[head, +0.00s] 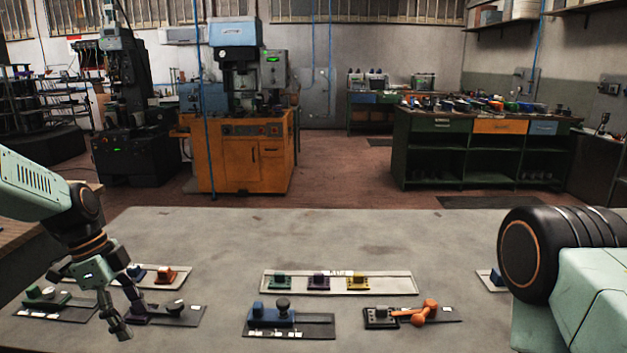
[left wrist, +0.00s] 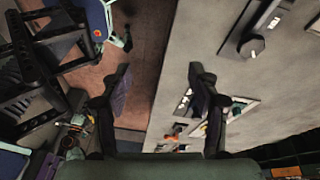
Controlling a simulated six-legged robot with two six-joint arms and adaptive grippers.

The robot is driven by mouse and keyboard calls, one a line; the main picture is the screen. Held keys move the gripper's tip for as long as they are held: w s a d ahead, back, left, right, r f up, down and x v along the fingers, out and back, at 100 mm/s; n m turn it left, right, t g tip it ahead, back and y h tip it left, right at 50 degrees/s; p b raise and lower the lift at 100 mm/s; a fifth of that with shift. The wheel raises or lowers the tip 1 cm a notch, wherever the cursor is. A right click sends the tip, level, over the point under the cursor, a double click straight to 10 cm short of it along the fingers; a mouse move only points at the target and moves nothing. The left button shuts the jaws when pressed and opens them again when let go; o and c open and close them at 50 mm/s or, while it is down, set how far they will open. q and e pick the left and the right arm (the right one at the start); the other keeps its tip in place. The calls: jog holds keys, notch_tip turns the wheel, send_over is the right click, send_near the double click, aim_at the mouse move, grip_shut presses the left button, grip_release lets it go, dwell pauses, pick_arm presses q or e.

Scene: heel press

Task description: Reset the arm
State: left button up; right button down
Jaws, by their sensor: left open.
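My left arm comes in from the left in the head view, and my left gripper (head: 130,318) hangs fingers-down over the left part of the grey table (head: 225,225). It is open and nothing shows between its fingers; they also show spread apart in the left wrist view (left wrist: 160,75). The gripper is in front of a purple fixture with a dark knob (head: 174,310) and partly hides it; whether it touches cannot be told. A green fixture (head: 48,298) lies to its left. My right arm shows at the right edge; its gripper is out of view.
A pale tray (head: 405,286) with green, purple and yellow blocks lies mid-table. Nearer are a blue fixture with a black knob (head: 285,314) and an orange lever (head: 425,314) on a dark plate. A plate with blue and orange blocks (head: 180,280) is behind the left gripper. The table's far part is clear.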

pick_arm(q)
jog(key=s+d+f+n+y+b, duration=0.1)
jog(key=s+d+f+n, duration=0.2)
jog(key=s+f, duration=0.35)
jog(key=s+d+f+n+b, duration=0.2)
jog(key=s+d+f+n, duration=0.1)
jog(key=f, duration=0.7)
jog(key=s+d+f+n+y+b, duration=0.1)
jog(key=s+d+f+n, duration=0.2)
jog(key=s+f, duration=0.35)
jog(key=s+d+f+n+b, duration=0.1)
jog(key=s+f+n+b, duration=0.1)
jog(key=s, duration=0.7)
jog(key=s+d+f+n+y+b, duration=0.1)
jog(key=s+f+n+b, duration=0.1)
jog(key=s+f+n, duration=0.3)
jog(key=s+f, duration=0.1)
jog(key=s, duration=0.3)
jog(key=shift+d+t, duration=0.3)
jog(key=shift+d, duration=0.1)
